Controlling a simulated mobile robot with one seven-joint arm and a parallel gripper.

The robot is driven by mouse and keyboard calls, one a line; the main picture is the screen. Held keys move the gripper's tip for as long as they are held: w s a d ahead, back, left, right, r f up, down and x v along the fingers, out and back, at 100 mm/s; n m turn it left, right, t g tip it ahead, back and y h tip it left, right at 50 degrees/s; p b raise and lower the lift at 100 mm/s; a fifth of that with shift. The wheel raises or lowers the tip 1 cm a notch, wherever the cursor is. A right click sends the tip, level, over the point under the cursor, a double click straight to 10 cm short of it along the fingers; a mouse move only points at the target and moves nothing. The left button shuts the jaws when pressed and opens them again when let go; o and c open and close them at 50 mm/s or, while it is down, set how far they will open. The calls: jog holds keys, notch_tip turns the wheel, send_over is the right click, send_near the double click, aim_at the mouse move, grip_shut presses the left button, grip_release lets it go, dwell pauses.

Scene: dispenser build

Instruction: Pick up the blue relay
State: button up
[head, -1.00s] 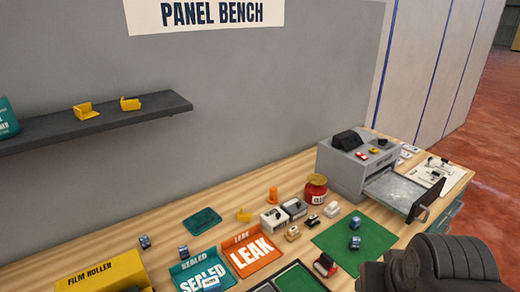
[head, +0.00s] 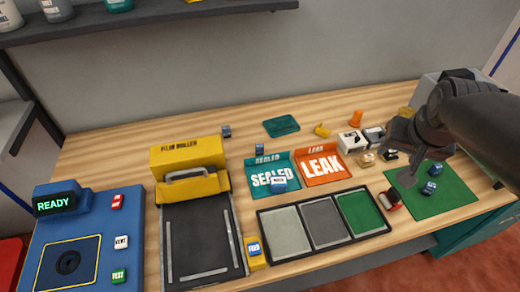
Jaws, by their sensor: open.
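Several small blue blocks look like relays, and I cannot tell which one is meant. Two blue relays, one farther back (head: 436,168) and one nearer (head: 429,188), lie on the green mat (head: 455,193) at the right. Another blue block (head: 278,184) is in the teal SEALED tray (head: 257,196). Two more, one at the back (head: 226,131) and one behind the tray (head: 259,149), are on the bench. My gripper (head: 405,180) is open, above the mat's left edge, left of the two mat relays. It appears empty; its fingertips are small and dark.
An orange LEAK tray (head: 323,168) stands beside the SEALED tray. In front is a black three-section tray (head: 290,252). The yellow film roller (head: 188,155) and blue READY station (head: 120,205) fill the left. A small red-and-black item (head: 392,198) sits near my gripper.

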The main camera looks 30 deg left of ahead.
jog(key=w+a+f+n, duration=0.1)
jog(key=w+a+f, duration=0.15)
jog(key=a, duration=0.25)
jog(key=w+a+f, duration=0.1)
jog(key=w+a, duration=0.2)
jog(key=a, duration=0.2)
jog(key=n+g+y, duration=0.1)
jog(key=n, duration=0.2)
send_near(260, 146)
jog(key=x, duration=0.5)
jog(key=shift+x, duration=2.85)
jog(key=c, duration=1)
